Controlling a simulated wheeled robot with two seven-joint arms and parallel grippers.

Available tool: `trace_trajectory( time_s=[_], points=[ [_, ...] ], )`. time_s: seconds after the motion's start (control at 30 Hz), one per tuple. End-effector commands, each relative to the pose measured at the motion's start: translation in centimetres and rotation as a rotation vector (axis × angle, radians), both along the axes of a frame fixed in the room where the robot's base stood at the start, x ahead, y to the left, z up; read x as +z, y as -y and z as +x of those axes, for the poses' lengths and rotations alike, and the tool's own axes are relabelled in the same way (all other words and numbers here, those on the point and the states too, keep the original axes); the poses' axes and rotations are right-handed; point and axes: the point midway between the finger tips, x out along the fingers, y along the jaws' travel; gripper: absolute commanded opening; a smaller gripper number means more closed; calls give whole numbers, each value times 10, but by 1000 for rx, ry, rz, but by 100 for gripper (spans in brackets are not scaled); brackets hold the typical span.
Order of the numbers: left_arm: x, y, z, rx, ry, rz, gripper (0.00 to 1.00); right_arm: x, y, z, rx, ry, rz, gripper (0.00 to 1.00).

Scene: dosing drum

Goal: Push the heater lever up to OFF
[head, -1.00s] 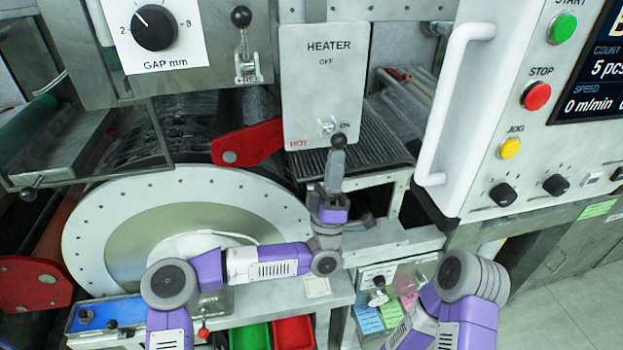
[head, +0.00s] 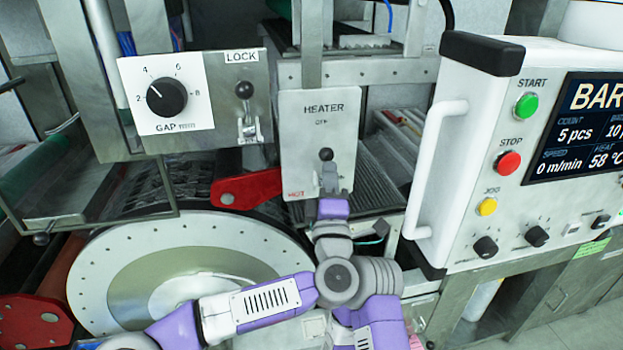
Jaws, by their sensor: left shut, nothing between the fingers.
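The heater lever has a dark round knob (head: 326,155) in front of the lower middle of the pale HEATER panel (head: 306,118). The knob stands below the OFF label and above the level of the red HOT label. My left gripper (head: 330,172) is shut with nothing in it, just below the knob. Its fingers point up and hide the lever's stem and base. The fingertips look close to or touching the knob's underside; I cannot tell which. My right gripper is out of view.
A LOCK lever (head: 244,92) and gap dial (head: 167,97) are left of the panel. A red arm piece (head: 246,189) lies lower left. A white handle (head: 432,165) and the control box with its STOP button (head: 508,162) stand right. The large drum disc (head: 180,262) is below.

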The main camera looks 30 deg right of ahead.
Motion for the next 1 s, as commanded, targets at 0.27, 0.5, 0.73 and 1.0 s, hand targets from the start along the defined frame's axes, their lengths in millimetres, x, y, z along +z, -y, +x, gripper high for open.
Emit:
trace_trajectory(
  time_s=[0.27, 0.5, 0.73, 1.0],
  points=[
    [10, 8, 6, -10, 2, -2, 0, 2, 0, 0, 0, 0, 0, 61],
    [13, 10, 8, -13, 4, -2, 0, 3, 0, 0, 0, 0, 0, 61],
    [15, 9, 9, -12, 6, -5, 0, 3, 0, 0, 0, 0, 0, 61],
    [16, 8, 9, -10, 8, -7, 0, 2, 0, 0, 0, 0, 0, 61]
  ],
)
